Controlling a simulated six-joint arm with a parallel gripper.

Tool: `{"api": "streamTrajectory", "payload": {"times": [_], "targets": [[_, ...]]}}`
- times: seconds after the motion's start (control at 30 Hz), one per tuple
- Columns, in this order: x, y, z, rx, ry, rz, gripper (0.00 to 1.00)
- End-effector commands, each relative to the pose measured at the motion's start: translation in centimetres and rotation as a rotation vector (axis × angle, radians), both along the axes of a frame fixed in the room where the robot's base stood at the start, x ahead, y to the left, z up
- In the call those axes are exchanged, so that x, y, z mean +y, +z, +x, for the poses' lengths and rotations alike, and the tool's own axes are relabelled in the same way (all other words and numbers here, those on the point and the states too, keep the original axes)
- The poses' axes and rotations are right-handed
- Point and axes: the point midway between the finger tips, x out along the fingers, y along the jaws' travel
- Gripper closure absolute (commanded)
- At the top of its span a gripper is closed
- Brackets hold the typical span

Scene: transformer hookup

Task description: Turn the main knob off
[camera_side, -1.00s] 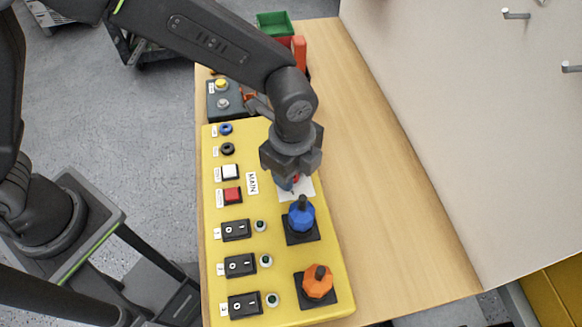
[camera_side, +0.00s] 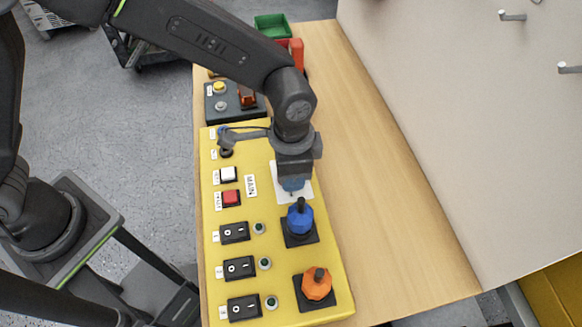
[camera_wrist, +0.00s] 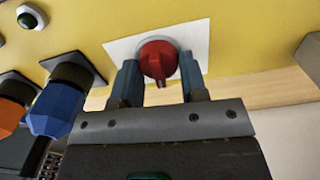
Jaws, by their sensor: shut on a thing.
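The main knob (camera_wrist: 157,58) is a round red knob with a raised grip bar. It sits on a white plate (camera_wrist: 120,47) on the yellow panel (camera_side: 262,290). In the wrist view the two blue-grey fingers of my gripper (camera_wrist: 159,66) stand on either side of the knob, closed on it. The bar points toward the gripper body in that view. In the side view my gripper (camera_side: 291,184) is over the white plate, beside the MAIN label (camera_side: 251,186), and hides the knob.
A blue knob (camera_side: 300,218) stands close in front of the gripper, and an orange knob (camera_side: 317,284) farther forward. Black rocker switches (camera_side: 234,232), a red button (camera_side: 230,198) and a white button (camera_side: 228,174) line the left. Bare wooden table (camera_side: 380,200) lies to the right.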

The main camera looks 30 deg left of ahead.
Motion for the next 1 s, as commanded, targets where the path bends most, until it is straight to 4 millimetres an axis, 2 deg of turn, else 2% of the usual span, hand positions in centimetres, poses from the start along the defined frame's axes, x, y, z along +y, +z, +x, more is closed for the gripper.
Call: {"api": "streamTrajectory", "payload": {"times": [0.3, 0.73, 0.77, 0.97, 1.0], "targets": [[-0.03, -0.01, 0.06, -0.001, 0.077, -0.001, 0.84], [-0.02, -0.01, 0.07, -0.001, 0.083, -0.001, 0.84], [-0.02, -0.01, 0.07, -0.001, 0.083, -0.001, 0.58], [0.01, -0.01, 0.06, -0.001, 0.082, -0.001, 0.38], [0.01, -0.01, 0.06, -0.001, 0.082, -0.001, 0.38]]}}
